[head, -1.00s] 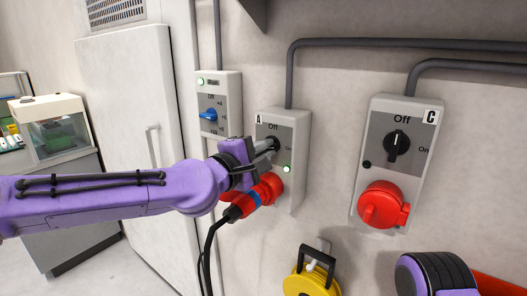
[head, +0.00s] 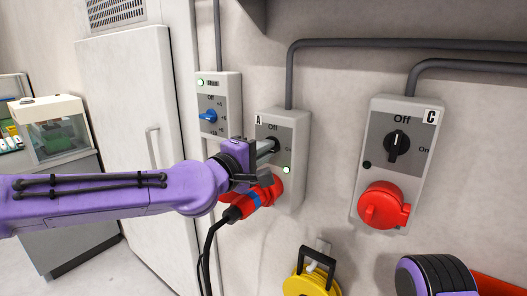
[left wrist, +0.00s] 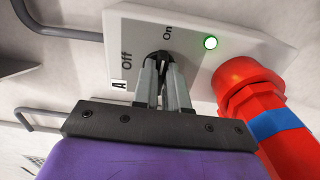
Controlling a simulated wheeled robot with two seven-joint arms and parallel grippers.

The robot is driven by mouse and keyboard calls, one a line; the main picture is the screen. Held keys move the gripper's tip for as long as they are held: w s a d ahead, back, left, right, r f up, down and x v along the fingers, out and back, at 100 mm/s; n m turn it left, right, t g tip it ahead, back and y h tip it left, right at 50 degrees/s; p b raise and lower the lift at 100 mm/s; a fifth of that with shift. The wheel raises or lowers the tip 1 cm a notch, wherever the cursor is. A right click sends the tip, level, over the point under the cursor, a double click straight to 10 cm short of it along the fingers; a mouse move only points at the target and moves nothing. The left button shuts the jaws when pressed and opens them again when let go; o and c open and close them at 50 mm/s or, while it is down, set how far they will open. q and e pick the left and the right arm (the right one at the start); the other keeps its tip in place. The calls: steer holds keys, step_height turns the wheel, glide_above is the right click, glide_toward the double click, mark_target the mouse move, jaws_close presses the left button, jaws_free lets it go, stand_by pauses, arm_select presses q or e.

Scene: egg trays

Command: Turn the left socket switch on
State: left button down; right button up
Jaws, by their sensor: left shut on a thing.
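The left socket box A (head: 292,133) is a grey wall box with Off and On marks and a lit green light (head: 286,170). It also shows in the left wrist view (left wrist: 262,45). Its black switch knob (left wrist: 161,56) is mostly hidden between the fingers. My left gripper (head: 270,146) is shut on that knob, and its fingers (left wrist: 163,65) reach the panel beside the Off and On marks. The knob's exact angle is hard to tell. My right gripper is not in view; part of my right arm shows at the lower right.
A red plug (head: 250,198) with a cable sits in box A's socket, just below my left gripper. Socket box C (head: 412,108) is to the right, its switch (head: 397,145) at Off. A box with a blue knob (head: 208,115) is to the left. A yellow thing (head: 306,285) hangs below.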

arm_select(q)
steer(key=c, duration=1.2)
jaws_free()
steer(key=shift+o, duration=0.2)
steer(key=shift+s, duration=0.1)
steer(key=b+v, duration=0.2)
steer(key=v, duration=0.8)
steer(key=shift+s+a, duration=0.15)
